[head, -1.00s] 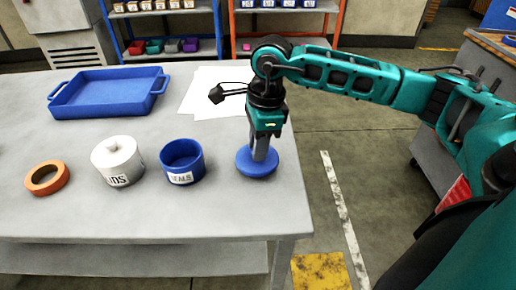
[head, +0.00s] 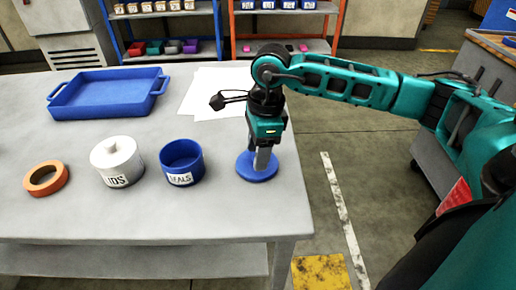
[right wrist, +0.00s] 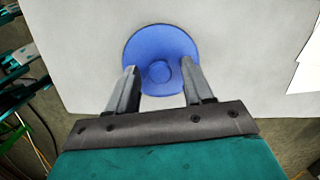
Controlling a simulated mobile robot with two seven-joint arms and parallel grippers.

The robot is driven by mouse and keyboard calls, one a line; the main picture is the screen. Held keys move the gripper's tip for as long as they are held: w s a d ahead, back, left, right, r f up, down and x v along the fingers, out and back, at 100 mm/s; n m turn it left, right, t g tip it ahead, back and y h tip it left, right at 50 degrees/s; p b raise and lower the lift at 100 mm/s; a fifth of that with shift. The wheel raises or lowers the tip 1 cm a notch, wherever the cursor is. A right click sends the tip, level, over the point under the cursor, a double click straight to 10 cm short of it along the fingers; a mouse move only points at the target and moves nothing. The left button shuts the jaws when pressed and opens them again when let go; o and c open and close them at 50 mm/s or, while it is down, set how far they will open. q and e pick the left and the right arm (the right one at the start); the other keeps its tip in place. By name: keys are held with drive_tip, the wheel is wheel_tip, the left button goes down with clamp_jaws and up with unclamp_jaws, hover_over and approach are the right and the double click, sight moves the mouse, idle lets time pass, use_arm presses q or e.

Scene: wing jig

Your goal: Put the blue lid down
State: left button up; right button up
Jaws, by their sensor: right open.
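The blue lid (head: 250,172) lies flat on the grey table near its right edge. In the right wrist view the lid (right wrist: 160,38) shows as a round disc with a round knob in its middle. My right gripper (head: 262,168) is above the lid, pointing down. Its two fingers (right wrist: 160,82) are apart, with the knob showing between them and nothing gripped. The open blue jar (head: 182,163) with a white label stands left of the lid, apart from it. My left gripper is not in view.
A white lidded jar (head: 117,162) and an orange ring (head: 46,178) stand further left on the table. A blue tray (head: 106,95) is at the back left. White paper sheets (head: 212,94) lie behind the lid. The table's right edge (head: 295,190) is close to the lid.

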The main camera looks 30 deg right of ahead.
drive_tip(key=shift+r, duration=0.3)
wheel_tip(320, 180, up, 12)
drive_tip(key=d+p, duration=0.1)
drive_tip(key=p, duration=0.1)
drive_tip(key=shift+s+d+f, duration=0.2)
drive_tip(key=shift+s, duration=0.05)
drive_tip(key=shift+s, duration=0.1)
